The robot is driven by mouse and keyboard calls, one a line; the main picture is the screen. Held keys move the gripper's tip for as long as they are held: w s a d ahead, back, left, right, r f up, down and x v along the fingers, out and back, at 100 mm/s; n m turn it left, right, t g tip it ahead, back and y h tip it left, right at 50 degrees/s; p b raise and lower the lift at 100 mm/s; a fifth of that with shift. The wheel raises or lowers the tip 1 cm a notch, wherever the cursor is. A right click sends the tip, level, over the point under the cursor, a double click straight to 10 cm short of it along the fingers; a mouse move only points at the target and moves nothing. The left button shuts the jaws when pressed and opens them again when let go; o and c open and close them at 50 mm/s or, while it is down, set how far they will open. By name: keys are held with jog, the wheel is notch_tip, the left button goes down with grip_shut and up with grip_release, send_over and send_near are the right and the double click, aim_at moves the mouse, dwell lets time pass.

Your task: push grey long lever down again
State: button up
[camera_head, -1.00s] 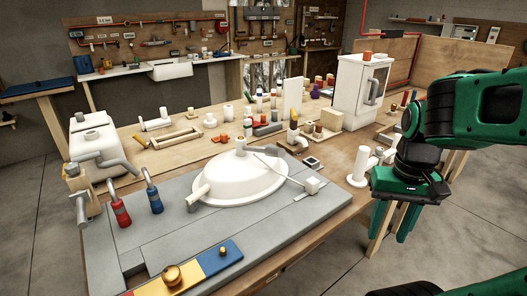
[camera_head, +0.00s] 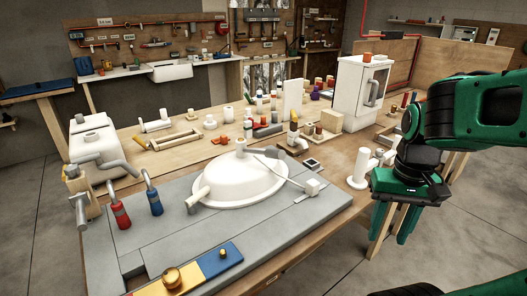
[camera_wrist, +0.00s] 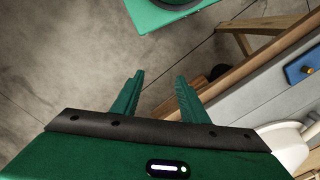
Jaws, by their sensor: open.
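A white oval basin-like dome (camera_head: 238,186) lies on the grey board, with a knob on top. A grey lever-like piece (camera_head: 263,151) sits by the knob, and a thin rod runs from there down right to a small white block (camera_head: 313,187). I cannot tell for sure which part is the grey long lever. My gripper (camera_head: 393,228) hangs to the right of the table edge, fingers down, open and empty, well apart from the dome. In the wrist view my gripper (camera_wrist: 159,78) shows two separated fingers over the floor.
Red (camera_head: 120,214) and blue (camera_head: 153,200) based bent grey pipes stand at the board's left. A white flanged pipe (camera_head: 360,165) stands on the table near my gripper. A white cabinet (camera_head: 359,92) stands behind. Bare floor (camera_head: 440,265) lies right of the table.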

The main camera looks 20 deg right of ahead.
notch_tip(320, 180, up, 18)
jog(key=n+h, duration=0.2)
jog(key=n, duration=0.9)
send_over(263, 153)
jog(key=s, duration=0.6)
jog(key=shift+t, duration=0.5)
jog(key=f, duration=0.3)
jog(key=d+f, duration=0.1)
jog(key=f, duration=0.2)
jog(key=w+f, duration=0.1)
jog(key=f, duration=0.3)
jog(key=shift+w+d, duration=0.1)
jog(key=shift+d, duration=0.25)
grip_shut()
